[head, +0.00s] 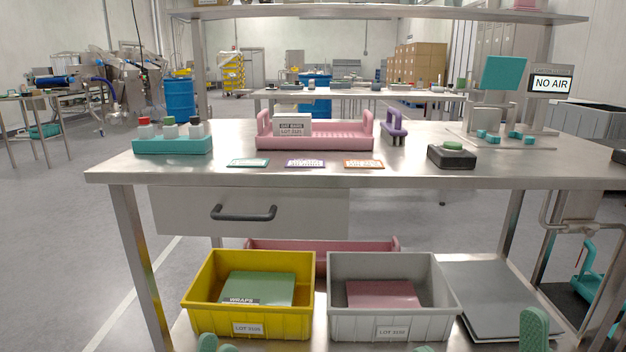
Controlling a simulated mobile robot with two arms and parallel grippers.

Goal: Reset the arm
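The task names no object, only the arm. Of my grippers, only green fingertips show at the bottom edge of the head view. Neither arm's links are in view.
The lower shelf holds the grey bin (393,322) and grey sheets (497,295).

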